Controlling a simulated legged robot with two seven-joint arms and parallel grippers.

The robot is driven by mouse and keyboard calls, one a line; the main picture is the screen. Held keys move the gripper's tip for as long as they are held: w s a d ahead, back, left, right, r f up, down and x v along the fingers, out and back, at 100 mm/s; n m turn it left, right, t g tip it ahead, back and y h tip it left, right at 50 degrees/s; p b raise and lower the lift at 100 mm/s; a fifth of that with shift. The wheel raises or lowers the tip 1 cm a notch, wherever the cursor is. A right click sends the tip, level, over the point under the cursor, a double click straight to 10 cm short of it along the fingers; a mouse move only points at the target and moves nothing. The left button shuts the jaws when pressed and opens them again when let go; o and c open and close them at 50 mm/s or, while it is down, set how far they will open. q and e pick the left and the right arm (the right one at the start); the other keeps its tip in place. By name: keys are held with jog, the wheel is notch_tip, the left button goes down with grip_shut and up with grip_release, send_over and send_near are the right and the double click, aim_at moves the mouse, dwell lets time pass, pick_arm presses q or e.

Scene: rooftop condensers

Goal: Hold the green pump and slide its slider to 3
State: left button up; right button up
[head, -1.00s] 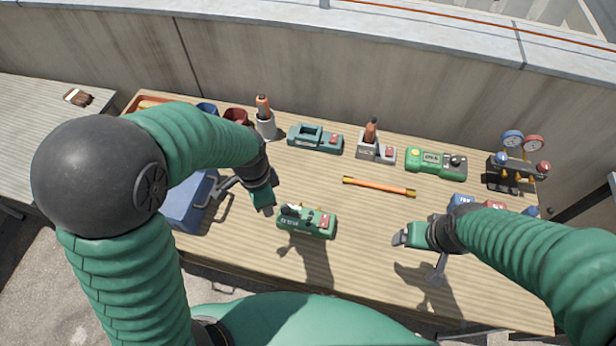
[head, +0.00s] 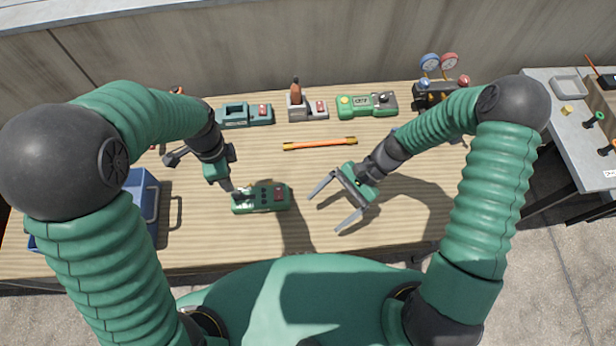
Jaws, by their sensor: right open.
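The green pump (head: 268,198), a small green box with a red patch and dark knobs on top, lies on the wooden table in front of me. My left gripper (head: 232,189) points down at the pump's left end, at or just above it. Its fingers cover part of that end, and I cannot tell whether they grip it. My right gripper (head: 326,213) is open and empty, its two fingers spread and pointing left toward the pump, a short gap away from its right end. The slider's setting is too small to read.
Behind stand a teal device (head: 244,115), a grey device with an orange-brown handle (head: 297,106), a green device with a display (head: 367,105) and a gauge set (head: 440,92). An orange rod (head: 320,143) lies mid-table. A blue bin (head: 146,203) stands left. The front right table is clear.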

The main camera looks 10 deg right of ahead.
aim_at(284, 194)
jog(key=w+a+m+t+y, duration=0.4)
jog(key=w+m+y, duration=0.4)
jog(key=y, duration=0.1)
jog(key=f, duration=0.6)
jog(key=shift+s+a, duration=0.15)
jog(key=shift+a, duration=0.15)
jog(key=a, duration=0.7)
jog(key=shift+a+f, duration=0.2)
jog(key=shift+f, duration=0.1)
jog(key=shift+d, duration=0.15)
grip_shut()
